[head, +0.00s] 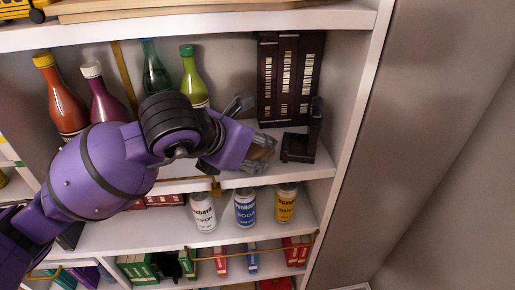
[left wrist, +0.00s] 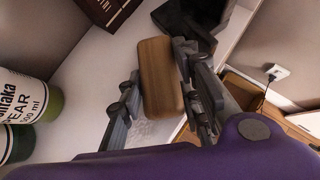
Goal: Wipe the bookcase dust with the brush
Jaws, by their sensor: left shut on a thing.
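My left gripper (head: 254,128) reaches over the right part of a white bookcase (head: 352,135) shelf. In the left wrist view the fingers of this gripper (left wrist: 160,98) are on either side of a brown wooden brush (left wrist: 158,85), shut on it. The brush is held low over the white shelf; I cannot tell whether its underside touches. In the head view the gripper mostly hides it. A faint pale, mottled patch, perhaps dust (left wrist: 150,130), shows on the shelf beside the brush. My right gripper is not in view.
A black bookend (head: 300,147) stands just right of the gripper, with dark books (head: 289,80) behind it. Several bottles, including a green one (head: 193,78), stand left. Cans, including a blue soda can (head: 245,208), stand on the shelf below.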

